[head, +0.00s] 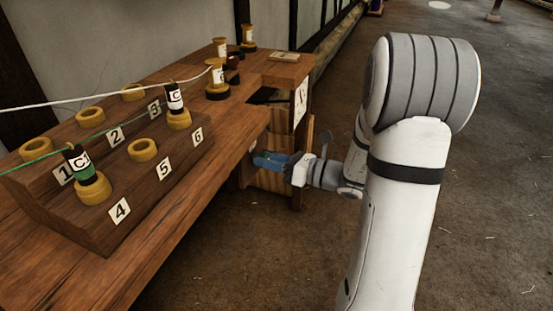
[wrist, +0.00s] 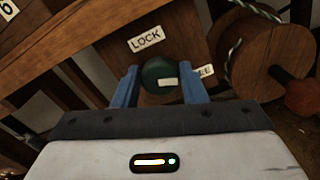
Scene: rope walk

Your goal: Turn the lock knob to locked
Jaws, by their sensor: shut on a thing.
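The lock knob (wrist: 157,72) shows in the wrist view as a round dark green knob with a pale bar on its face. A "LOCK" label (wrist: 146,38) is above it. A second label (wrist: 204,73) is to its right, partly hidden, with only its last letters readable. My gripper (wrist: 158,88) has its two blue fingers on either side of the knob, shut on it. In the head view my gripper (head: 270,160) reaches under the bench's edge, and the knob is hidden there.
A wooden spool (wrist: 247,52) with green and white rope and a red-brown handle (wrist: 302,97) stand close to the right of the knob. The wooden bench (head: 190,120) carries a numbered rack (head: 135,195) with bobbins and rings. Open floor lies right of my arm.

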